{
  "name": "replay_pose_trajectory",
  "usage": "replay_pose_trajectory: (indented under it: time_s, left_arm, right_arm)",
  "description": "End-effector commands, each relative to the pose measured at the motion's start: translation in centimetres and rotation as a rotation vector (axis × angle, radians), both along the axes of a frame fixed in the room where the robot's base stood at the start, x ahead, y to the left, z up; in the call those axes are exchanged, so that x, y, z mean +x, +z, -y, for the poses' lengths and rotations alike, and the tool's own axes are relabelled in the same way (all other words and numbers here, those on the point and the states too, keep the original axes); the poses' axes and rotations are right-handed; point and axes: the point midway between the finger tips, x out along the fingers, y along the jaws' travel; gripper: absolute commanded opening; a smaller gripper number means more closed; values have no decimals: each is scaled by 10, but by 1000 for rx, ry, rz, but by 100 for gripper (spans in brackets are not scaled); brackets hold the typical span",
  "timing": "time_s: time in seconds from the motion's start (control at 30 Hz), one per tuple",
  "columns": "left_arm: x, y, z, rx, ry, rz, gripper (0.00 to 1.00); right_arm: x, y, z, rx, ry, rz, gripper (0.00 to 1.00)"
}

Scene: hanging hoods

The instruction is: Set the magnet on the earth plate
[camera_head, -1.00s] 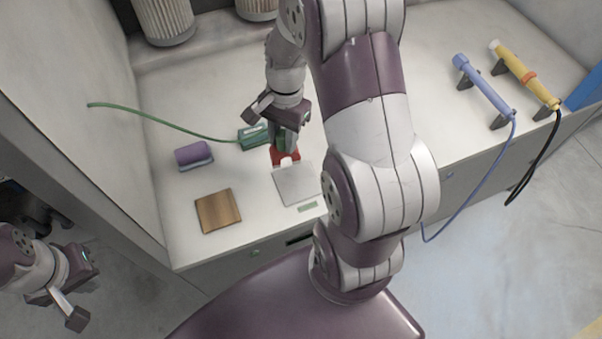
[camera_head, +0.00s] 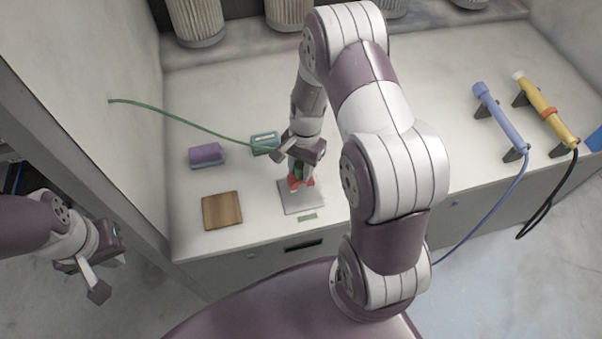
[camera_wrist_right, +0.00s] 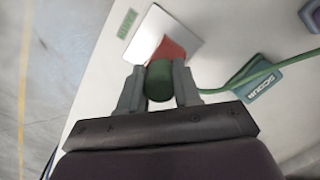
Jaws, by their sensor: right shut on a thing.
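The magnet, with a green round body (camera_wrist_right: 159,80) and a red part (camera_head: 296,183), is between the fingers of my right gripper (camera_head: 300,165). The right gripper is shut on the green body in the right wrist view (camera_wrist_right: 160,88). The grey square earth plate (camera_head: 302,202) lies on the worktop and shows in the wrist view (camera_wrist_right: 158,30). The red part overlaps the plate's back edge in both views; I cannot tell if it touches. My left gripper (camera_head: 105,272) is open and empty at the left, away from the worktop.
A green cable (camera_head: 180,115) runs from the left wall towards the right gripper, passing a green block (camera_head: 265,143). A purple block (camera_head: 206,154) and a wooden square (camera_head: 222,210) lie left. A green label (camera_head: 307,217) is before the plate.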

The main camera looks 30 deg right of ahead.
Motion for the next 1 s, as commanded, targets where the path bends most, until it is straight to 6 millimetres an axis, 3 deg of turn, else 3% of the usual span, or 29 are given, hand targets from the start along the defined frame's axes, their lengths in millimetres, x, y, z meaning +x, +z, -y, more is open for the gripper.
replay_pose_trajectory:
  time_s: [0.2,0.6,0.63,0.7,1.0]
  left_arm:
    - [0,7,0,0,0,0,0]
    - [0,3,0,0,0,0,0]
    - [0,4,0,0,0,0,0]
    - [0,4,0,0,0,0,0]
    - [0,7,0,0,0,0,0]
  right_arm:
    - [0,-35,-1,1,-1,-3,0]
    - [0,-43,0,0,0,-1,0]
    - [0,-42,0,0,0,-1,42]
    - [0,-42,0,0,0,-1,58]
    - [0,-37,0,0,0,-1,58]
